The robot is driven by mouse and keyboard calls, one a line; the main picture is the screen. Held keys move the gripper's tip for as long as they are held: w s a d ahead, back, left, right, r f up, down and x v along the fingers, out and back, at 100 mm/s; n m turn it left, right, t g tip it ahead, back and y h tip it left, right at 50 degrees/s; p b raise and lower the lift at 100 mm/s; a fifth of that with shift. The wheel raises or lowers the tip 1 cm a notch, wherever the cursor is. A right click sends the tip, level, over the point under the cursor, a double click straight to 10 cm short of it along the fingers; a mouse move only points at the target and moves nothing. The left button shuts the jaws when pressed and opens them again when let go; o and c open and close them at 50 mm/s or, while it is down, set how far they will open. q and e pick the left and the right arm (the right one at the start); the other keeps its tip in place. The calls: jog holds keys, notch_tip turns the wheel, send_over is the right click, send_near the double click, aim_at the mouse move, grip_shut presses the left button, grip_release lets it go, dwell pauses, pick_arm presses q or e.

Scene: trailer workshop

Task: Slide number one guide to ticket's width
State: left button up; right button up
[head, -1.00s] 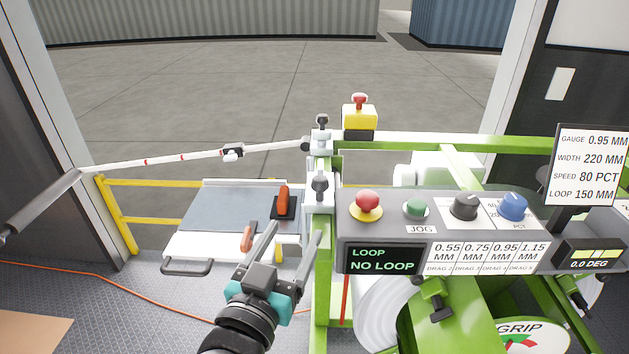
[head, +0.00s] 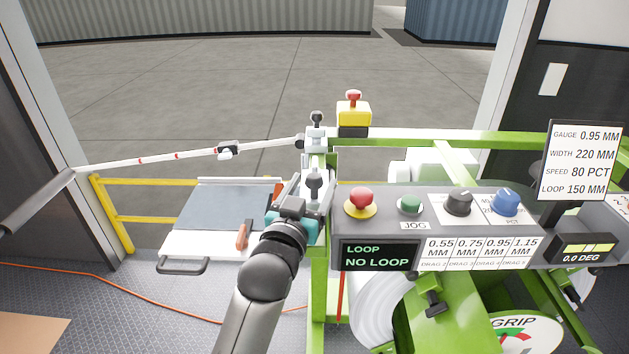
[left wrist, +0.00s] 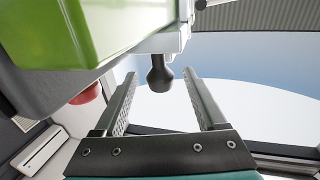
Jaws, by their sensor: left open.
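The ticket (head: 583,160) on the right reads gauge 0.95 mm, width 220 mm, speed 80 pct, loop 150 mm. White blocks with dark knobs sit on the green frame; I cannot read which is the number one guide. The nearer dark knob (head: 314,184) is beside my left gripper (head: 306,185), which reaches up at the frame. In the left wrist view the knob (left wrist: 159,76) hangs between the tips of my open left gripper (left wrist: 160,80), with a gap on both sides. A white rod (head: 180,156) with red marks and a dark slider (head: 228,149) runs left. My right gripper is out of view.
The control panel (head: 425,226), with a red button (head: 361,198) and knobs, stands close to the right of my left gripper. Its display reads "LOOP NO LOOP". A table (head: 205,245) with orange-handled tools lies to the left. A yellow emergency-stop box (head: 353,115) stands behind.

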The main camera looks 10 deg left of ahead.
pick_arm(q)
jog(key=shift+w, duration=0.9)
grip_shut()
dwell(0.9)
